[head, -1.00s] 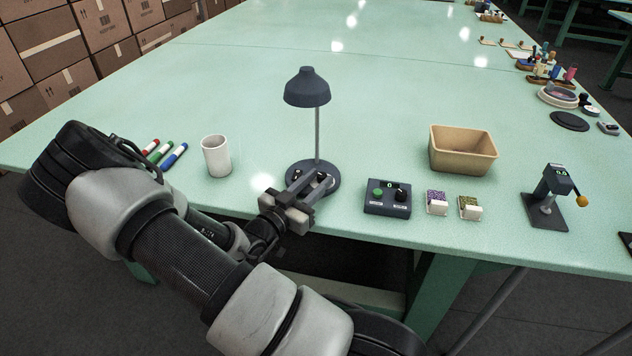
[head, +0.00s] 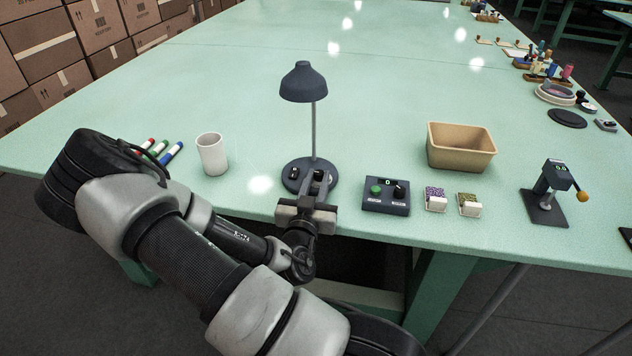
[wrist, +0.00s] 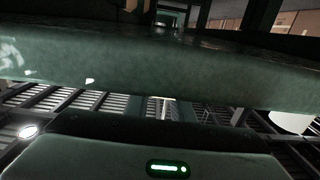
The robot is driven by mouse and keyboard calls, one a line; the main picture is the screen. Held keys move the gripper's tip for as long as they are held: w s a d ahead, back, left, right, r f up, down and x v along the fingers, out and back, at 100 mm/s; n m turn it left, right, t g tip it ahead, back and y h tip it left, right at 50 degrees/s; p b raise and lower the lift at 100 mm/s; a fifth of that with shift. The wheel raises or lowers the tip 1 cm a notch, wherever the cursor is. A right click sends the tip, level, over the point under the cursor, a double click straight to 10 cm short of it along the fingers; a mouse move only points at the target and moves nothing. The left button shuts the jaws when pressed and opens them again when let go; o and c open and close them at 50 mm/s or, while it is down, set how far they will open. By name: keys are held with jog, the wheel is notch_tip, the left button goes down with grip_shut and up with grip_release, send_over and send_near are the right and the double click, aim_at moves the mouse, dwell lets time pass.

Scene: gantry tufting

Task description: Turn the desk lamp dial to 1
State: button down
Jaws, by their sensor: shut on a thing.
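The dark blue desk lamp (head: 304,84) stands upright near the front edge of the table in the head view. Its round base (head: 290,186) carries small dark controls. One black control (head: 293,173) sits free at the left of the base. My gripper (head: 318,181) reaches in from the front edge, its fingers over the front right of the base. It is shut on the lamp dial (head: 318,174), which the fingers partly hide. I cannot read the dial's setting. The wrist view is dark and shows neither lamp nor dial clearly.
A white mug (head: 212,154) and several markers (head: 160,151) are to the left. The table behind the lamp is clear.

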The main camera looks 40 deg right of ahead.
jog(key=c, duration=1.8)
grip_release()
jog(key=p+v, duration=0.1)
jog(key=v, duration=0.1)
jog(key=p+v, duration=0.2)
jog(key=r+p+v, duration=0.1)
jog(key=v, duration=0.1)
jog(key=shift+s+a+p, duration=0.1)
jog(key=shift+p, duration=0.25)
jog(key=p+v, duration=0.1)
jog(key=v, duration=0.2)
jog(key=p+v, duration=0.1)
jog(key=v, duration=0.3)
jog(key=f+p+v, duration=0.1)
jog(key=p+v, duration=0.1)
jog(key=v, duration=0.2)
jog(key=shift+s, duration=0.15)
